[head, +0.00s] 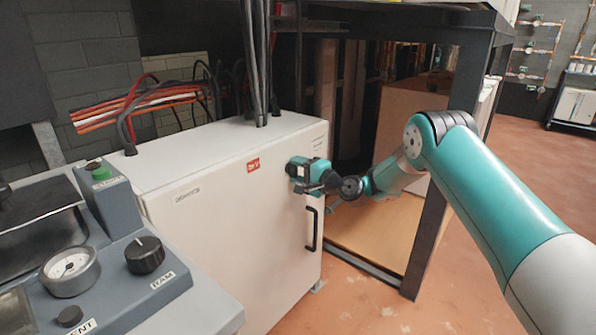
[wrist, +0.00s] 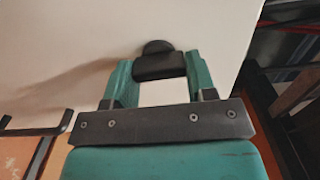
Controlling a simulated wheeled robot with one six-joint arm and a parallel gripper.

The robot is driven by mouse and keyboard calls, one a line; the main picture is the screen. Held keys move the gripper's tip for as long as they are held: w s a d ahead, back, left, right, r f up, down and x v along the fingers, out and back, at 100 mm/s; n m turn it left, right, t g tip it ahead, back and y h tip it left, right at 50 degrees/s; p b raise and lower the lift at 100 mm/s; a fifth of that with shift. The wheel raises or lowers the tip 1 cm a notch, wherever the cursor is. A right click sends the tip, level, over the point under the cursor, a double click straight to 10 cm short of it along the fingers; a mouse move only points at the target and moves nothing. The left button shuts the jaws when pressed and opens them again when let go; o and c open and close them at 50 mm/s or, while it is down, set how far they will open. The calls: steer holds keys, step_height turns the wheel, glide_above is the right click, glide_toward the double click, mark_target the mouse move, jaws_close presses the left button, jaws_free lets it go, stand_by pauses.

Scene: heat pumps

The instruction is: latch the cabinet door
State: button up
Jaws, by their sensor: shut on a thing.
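The white cabinet (head: 225,215) stands in the middle of the head view, and its front door looks flush with the body. My gripper (head: 300,172) is at the upper right of the door, above the black bar handle (head: 311,228). In the wrist view my gripper (wrist: 160,66) has its two teal fingers on either side of a black latch knob (wrist: 158,64) on the white door (wrist: 70,45). The gripper is shut on this knob. The knob's bar lies crosswise between the fingertips. In the head view the gripper hides the knob.
A grey control console (head: 150,290) with a dial and knobs stands at the front left. Cables (head: 253,60) rise from the cabinet top. A dark metal frame (head: 428,225) stands close at the right, behind my arm. Open floor (head: 535,170) lies farther right.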

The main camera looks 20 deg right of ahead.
steer(key=o, duration=0.9)
steer(key=b+v, duration=0.5)
steer(key=v, duration=1.2)
steer(key=shift+s+d+b, duration=0.1)
steer(key=shift+s+b, duration=0.05)
steer(key=shift+b, duration=0.25)
steer(key=shift+r, duration=0.1)
